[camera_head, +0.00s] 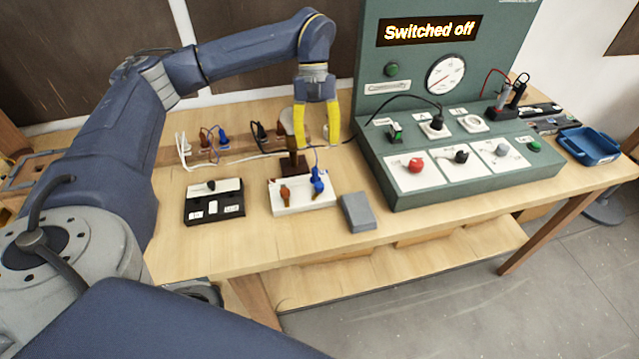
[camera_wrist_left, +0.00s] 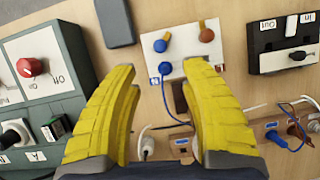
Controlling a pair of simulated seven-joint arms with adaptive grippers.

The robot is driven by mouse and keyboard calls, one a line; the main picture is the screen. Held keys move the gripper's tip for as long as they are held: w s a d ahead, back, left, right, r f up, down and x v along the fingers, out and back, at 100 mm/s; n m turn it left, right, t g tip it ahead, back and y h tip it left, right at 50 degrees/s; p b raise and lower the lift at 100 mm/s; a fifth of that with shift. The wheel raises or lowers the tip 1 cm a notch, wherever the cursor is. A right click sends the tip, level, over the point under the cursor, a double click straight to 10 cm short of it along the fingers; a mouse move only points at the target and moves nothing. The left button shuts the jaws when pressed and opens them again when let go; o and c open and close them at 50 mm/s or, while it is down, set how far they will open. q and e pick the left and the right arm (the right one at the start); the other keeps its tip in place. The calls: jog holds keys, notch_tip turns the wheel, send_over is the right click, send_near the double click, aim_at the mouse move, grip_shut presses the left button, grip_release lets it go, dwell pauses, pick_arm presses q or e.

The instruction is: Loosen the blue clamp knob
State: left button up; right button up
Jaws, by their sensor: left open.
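The blue clamp knob (camera_head: 318,187) stands on a white terminal block (camera_head: 301,203) on the bench, beside an orange-brown knob (camera_head: 285,195). In the left wrist view the blue knob (camera_wrist_left: 160,45) is ahead of the fingertips, next to a blue plug-like piece (camera_wrist_left: 165,68) with a blue wire. My left gripper (camera_head: 317,141) is open and points down, above and behind the block. In the left wrist view its yellow fingers (camera_wrist_left: 161,72) are spread with nothing gripped between them. My right gripper is not in view.
A green console (camera_head: 450,175) with knobs and a "Switched off" display stands right. A grey box (camera_head: 358,212) lies right of the block, a black-and-white switch unit (camera_head: 214,201) left. Wires and plugs lie behind. A blue tray (camera_head: 588,146) sits far right.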

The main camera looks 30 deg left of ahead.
aim_at(319, 185)
pick_arm(q)
jog(key=x, duration=1.2)
jog(key=shift+c, duration=0.2)
grip_shut()
